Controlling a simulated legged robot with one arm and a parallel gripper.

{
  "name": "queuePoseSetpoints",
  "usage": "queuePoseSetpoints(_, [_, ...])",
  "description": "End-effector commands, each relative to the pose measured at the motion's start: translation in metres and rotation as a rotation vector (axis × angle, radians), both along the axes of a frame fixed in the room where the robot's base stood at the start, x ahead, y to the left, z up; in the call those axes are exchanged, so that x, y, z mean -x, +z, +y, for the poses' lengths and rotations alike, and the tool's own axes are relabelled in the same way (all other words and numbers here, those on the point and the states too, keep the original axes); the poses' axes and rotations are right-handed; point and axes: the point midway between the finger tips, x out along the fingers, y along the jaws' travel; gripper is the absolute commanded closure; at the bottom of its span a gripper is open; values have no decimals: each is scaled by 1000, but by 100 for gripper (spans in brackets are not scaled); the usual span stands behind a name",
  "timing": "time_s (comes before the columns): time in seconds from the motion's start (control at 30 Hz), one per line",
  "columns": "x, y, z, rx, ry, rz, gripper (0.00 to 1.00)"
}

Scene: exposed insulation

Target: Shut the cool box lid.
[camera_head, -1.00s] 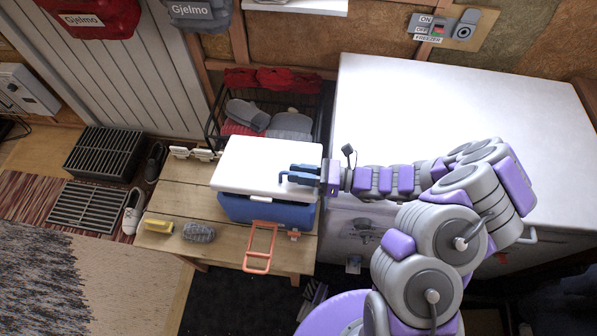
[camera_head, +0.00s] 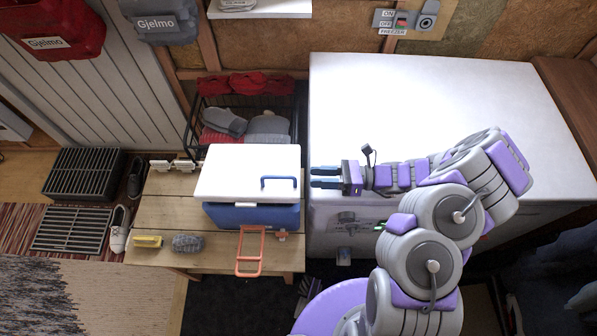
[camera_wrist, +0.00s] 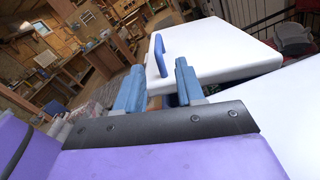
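The cool box has a blue body (camera_head: 252,216) and a white lid (camera_head: 240,170) with a blue handle (camera_head: 278,182) near its right edge. It stands on a wooden bench. The lid lies over the body, its left edge a little past the body; I cannot tell whether it is fully seated. My gripper (camera_head: 314,177) is open and empty, just right of the lid and apart from the handle. In the wrist view the lid (camera_wrist: 215,55) and handle (camera_wrist: 160,55) show beyond my two spread fingers (camera_wrist: 158,70).
A white chest freezer (camera_head: 430,105) fills the right side, under my arm. The wooden bench (camera_head: 165,205) also bears a yellow item (camera_head: 147,241), a grey item (camera_head: 187,243) and an orange frame (camera_head: 249,252). A dark rack (camera_head: 295,125) with clothing stands behind the box.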

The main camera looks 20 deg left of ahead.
Motion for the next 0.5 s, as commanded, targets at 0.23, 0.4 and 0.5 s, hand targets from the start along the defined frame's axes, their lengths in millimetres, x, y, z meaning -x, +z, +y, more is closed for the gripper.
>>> queuePoseSetpoints(0.23, [-14, -1, -44, 5, -3, 1, 62])
queuePoseSetpoints(0.4, [-18, -1, -57, 3, 0, 1, 62])
queuePoseSetpoints(0.5, [-19, -1, -60, 2, 0, 2, 62])
